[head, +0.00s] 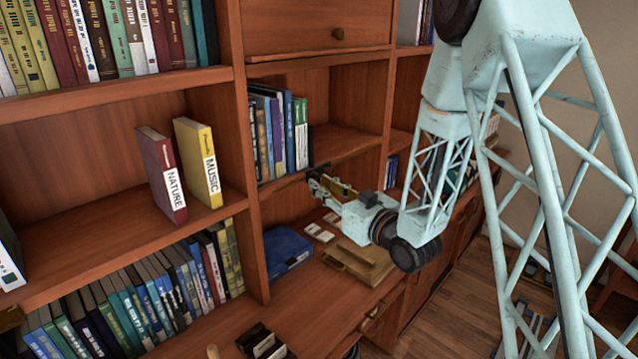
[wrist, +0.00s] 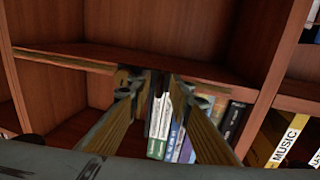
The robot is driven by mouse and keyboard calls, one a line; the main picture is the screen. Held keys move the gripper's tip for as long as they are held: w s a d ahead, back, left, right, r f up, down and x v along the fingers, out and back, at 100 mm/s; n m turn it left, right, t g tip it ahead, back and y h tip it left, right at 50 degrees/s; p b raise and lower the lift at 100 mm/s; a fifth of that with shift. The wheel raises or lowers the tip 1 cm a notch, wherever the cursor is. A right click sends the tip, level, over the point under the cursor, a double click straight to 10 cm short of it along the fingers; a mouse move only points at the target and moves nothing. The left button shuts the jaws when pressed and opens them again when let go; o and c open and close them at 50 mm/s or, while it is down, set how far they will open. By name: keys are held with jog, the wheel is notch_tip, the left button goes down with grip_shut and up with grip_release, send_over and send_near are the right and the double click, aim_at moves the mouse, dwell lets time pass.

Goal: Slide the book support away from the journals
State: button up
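The journals (head: 288,132), with blue, white and green spines, stand upright in the middle compartment. They also show in the wrist view (wrist: 165,130), which looks upside down. A dark, thin piece (head: 318,168) at the right end of the row, by the shelf's front edge, looks like the book support; its foot cannot be made out. My gripper (head: 320,183) is in front of that shelf edge, right of the journals. In the wrist view its fingers (wrist: 160,86) stand apart, with a dark upright strip between them. Contact with the strip cannot be made out.
The shelf right of the journals (head: 340,143) is bare. NATURE (head: 165,175) and MUSIC (head: 200,163) books stand in the left compartment. An upright panel (head: 373,175) bounds the compartment on the right.

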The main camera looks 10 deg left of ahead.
jog(key=shift+x, duration=0.9)
grip_shut()
